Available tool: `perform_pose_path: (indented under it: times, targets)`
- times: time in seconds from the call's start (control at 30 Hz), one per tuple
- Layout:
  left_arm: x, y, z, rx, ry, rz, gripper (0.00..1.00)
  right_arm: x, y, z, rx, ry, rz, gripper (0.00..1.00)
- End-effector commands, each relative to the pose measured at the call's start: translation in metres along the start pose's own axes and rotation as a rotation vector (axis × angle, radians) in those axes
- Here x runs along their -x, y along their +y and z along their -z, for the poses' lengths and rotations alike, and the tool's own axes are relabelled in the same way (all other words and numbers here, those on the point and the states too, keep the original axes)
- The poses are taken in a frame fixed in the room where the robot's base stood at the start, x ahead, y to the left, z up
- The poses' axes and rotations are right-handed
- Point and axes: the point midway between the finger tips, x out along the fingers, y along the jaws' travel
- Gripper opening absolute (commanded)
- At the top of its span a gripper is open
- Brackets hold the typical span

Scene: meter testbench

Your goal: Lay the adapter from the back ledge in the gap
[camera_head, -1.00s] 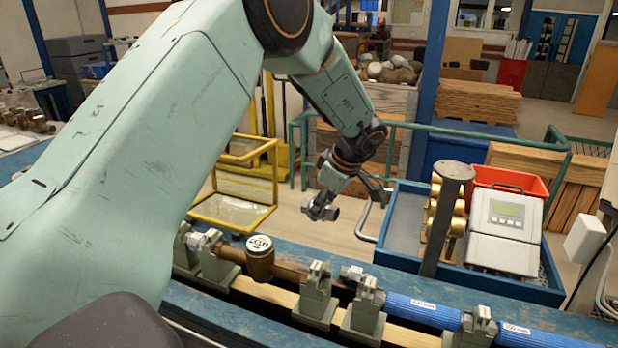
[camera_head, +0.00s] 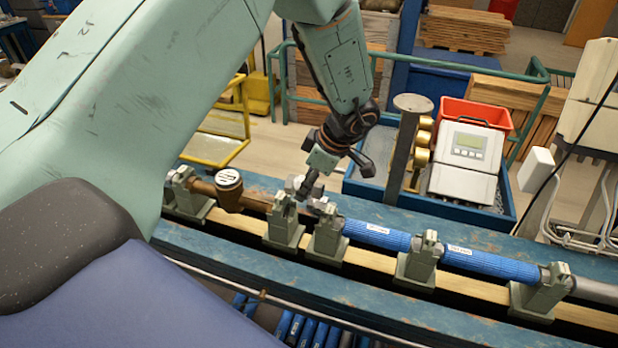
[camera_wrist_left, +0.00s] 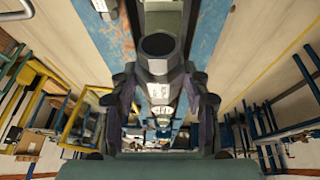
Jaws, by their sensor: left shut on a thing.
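My left gripper (camera_head: 308,187) is shut on a small grey metal adapter (camera_head: 295,183), just above the bench near the pipe line. In the left wrist view the adapter (camera_wrist_left: 158,48) sits between the two fingers, its dark round end facing the camera. The gap (camera_head: 306,232) lies between two green-grey pipe supports (camera_head: 284,228) and (camera_head: 327,236). The gripper is above and slightly behind it; I cannot tell whether the adapter touches anything. Another grey fitting (camera_head: 320,203) shows by the right support. The back ledge (camera_head: 262,184) is blue, partly hidden by my gripper. My right gripper is out of view.
A brown pipe with a round-topped brass meter (camera_head: 229,190) lies left of the gap. Blue pipes (camera_head: 375,234) lie right of it on further supports. Behind the bench stand a blue tray (camera_head: 365,200), a dark post (camera_head: 405,145) and a white display box (camera_head: 466,160).

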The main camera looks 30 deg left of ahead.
Motion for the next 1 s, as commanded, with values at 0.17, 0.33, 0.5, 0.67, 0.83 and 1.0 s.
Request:
perform_pose_path:
  times: [0.17, 0.33, 0.5, 0.67, 0.83, 1.0]
  targets:
    - [-0.018, -0.001, -0.007, 0.0, 0.0, 0.0, 0.02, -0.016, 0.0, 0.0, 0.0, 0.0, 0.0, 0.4]
    - [-0.036, -0.001, -0.015, 0.001, 0.0, -0.001, 0.02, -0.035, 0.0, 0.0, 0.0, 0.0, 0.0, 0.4]
    - [-0.048, -0.002, -0.021, 0.001, 0.0, -0.001, 0.02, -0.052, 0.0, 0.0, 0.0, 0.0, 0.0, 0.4]
    - [-0.051, -0.002, -0.023, 0.001, 0.0, -0.002, 0.02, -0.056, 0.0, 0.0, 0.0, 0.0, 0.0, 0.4]
    - [-0.049, -0.002, -0.023, 0.001, 0.0, -0.002, 0.02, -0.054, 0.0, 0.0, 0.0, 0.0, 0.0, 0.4]
    - [-0.049, -0.002, -0.023, 0.001, 0.0, -0.002, 0.02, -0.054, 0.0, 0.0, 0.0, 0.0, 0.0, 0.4]
